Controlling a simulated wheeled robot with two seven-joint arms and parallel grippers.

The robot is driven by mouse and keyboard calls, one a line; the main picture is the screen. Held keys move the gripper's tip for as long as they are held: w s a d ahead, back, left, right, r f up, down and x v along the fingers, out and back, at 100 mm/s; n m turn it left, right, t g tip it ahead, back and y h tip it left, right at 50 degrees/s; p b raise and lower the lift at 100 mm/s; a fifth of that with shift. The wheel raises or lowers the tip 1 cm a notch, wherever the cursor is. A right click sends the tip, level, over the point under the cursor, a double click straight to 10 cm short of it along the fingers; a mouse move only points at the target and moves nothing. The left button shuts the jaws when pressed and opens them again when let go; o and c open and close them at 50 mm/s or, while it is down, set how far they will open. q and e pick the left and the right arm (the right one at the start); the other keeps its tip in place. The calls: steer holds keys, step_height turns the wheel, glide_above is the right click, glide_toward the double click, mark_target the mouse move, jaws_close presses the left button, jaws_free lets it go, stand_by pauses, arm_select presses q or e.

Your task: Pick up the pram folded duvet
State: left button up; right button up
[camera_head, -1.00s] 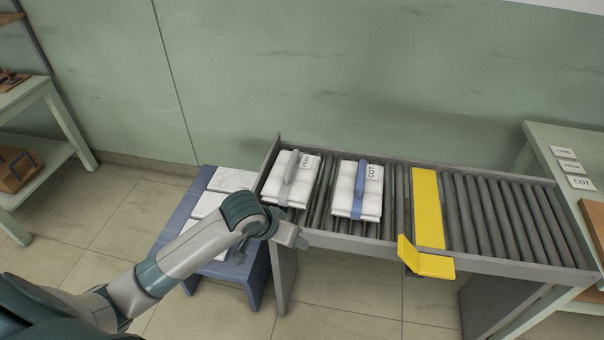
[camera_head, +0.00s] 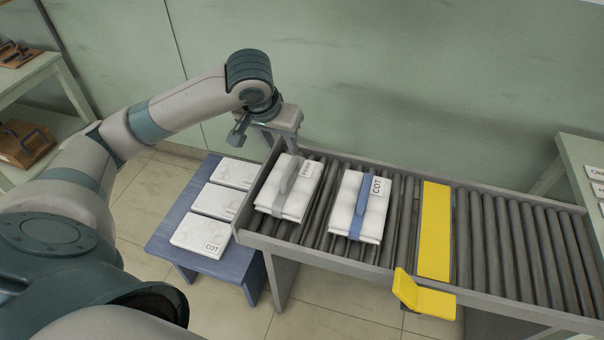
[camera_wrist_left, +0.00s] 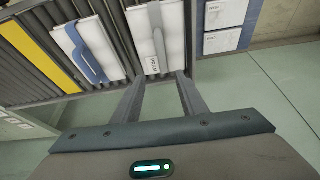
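The pram folded duvet (camera_head: 281,203) is a white folded block with a grey strap and handle. Its small label appears to read PRAM, and it lies on the left end of the roller conveyor (camera_head: 350,258). It also shows in the left wrist view (camera_wrist_left: 172,42), just beyond the fingertips. My left gripper (camera_head: 281,147) is above the conveyor's back left corner, at the duvet's label end. Its fingers are apart with nothing between them, and they also show in the left wrist view (camera_wrist_left: 160,78). My right gripper is not in view.
A COT duvet (camera_head: 346,208) with a blue strap lies to the right on the rollers. A yellow plate (camera_head: 434,230) crosses the conveyor, with a yellow bracket (camera_head: 424,296) at the front edge. A blue bench (camera_head: 225,266) at left holds white labelled panels. The wall is close behind.

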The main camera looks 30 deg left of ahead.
arm_select(q)
steer(key=p, duration=0.2)
glide_toward(289, 168)
steer(key=x, duration=0.6)
steer(key=shift+w+a, duration=0.15)
steer(key=shift+w, duration=0.2)
steer(key=shift+p, duration=0.35)
steer(key=shift+f, duration=0.25)
steer(key=p+x, duration=0.1)
steer(key=x, duration=0.1)
steer(key=p+x, duration=0.1)
steer(key=x, duration=0.1)
steer(key=shift+s+f, duration=0.1)
steer(key=shift+s, duration=0.15)
steer(key=shift+w+f, duration=0.1)
steer(key=shift+f, duration=0.2)
steer(key=shift+c, duration=0.6)
jaws_close()
